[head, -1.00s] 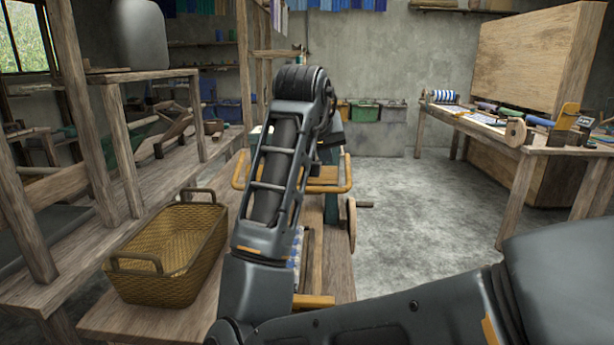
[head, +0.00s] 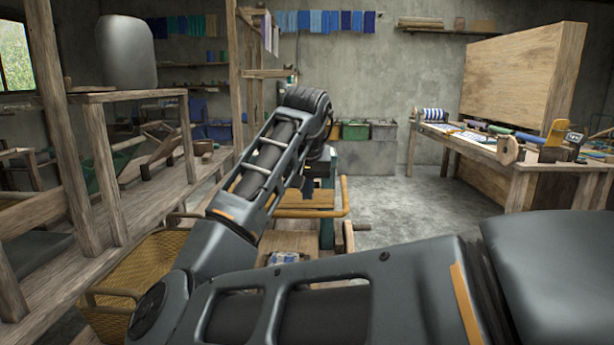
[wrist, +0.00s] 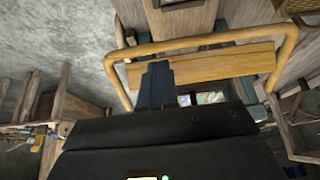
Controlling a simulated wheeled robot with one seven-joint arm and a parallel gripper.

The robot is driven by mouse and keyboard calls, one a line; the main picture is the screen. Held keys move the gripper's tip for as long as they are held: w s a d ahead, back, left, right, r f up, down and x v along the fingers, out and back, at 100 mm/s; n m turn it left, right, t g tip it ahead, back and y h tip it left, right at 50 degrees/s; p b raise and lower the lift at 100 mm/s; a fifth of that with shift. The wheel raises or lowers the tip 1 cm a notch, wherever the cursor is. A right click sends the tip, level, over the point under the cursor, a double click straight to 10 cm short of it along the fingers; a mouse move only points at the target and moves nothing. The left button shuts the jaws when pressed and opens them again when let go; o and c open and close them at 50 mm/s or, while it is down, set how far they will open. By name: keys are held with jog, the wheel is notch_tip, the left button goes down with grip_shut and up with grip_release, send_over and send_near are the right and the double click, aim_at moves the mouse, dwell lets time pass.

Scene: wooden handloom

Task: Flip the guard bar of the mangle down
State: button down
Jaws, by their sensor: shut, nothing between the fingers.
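The mangle has a blue-green frame (head: 327,230) and stands beyond my arm in the head view. Its tan, rounded guard bar (head: 345,194) loops beside a flat wooden board (head: 305,200); my arm hides the bar's left part. In the wrist view the guard bar (wrist: 200,42) crosses above the board (wrist: 205,68) and bends down at both sides. I cannot tell its tilt for certain. My gripper (wrist: 156,72) is shut and empty, its fingertips overlapping the board in the picture, just short of the bar. In the head view the gripper (head: 307,187) is small and dark.
A wicker basket (head: 125,275) sits at the lower left, partly behind my arm. A wooden loom frame (head: 60,130) stands at left. A worktable (head: 490,150) with rolls stands at right, with open concrete floor (head: 400,200) between.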

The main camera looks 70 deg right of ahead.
aim_at(308, 216)
jog(key=shift+x, duration=2.8)
jog(key=shift+f, duration=0.15)
jog(key=shift+f+h+b, duration=0.6)
jog(key=shift+f+b, duration=0.3)
jog(key=shift+b, duration=0.35)
jog(key=shift+w+d+f+t+h+b, duration=0.15)
jog(key=shift+d+f+t+h+b, duration=0.3)
jog(key=shift+f+h+b, duration=0.6)
jog(key=shift+w+d+f+t+h+b, duration=0.15)
jog(key=shift+d+f+t+h+b, duration=0.35)
jog(key=shift+b, duration=0.9)
jog(key=shift+w+d+f+t+h+b, duration=0.35)
jog(key=shift+f+h+b, duration=0.3)
jog(key=shift+f+b, duration=0.45)
jog(key=shift+s+d+r, duration=0.1)
jog(key=shift+r, duration=0.2)
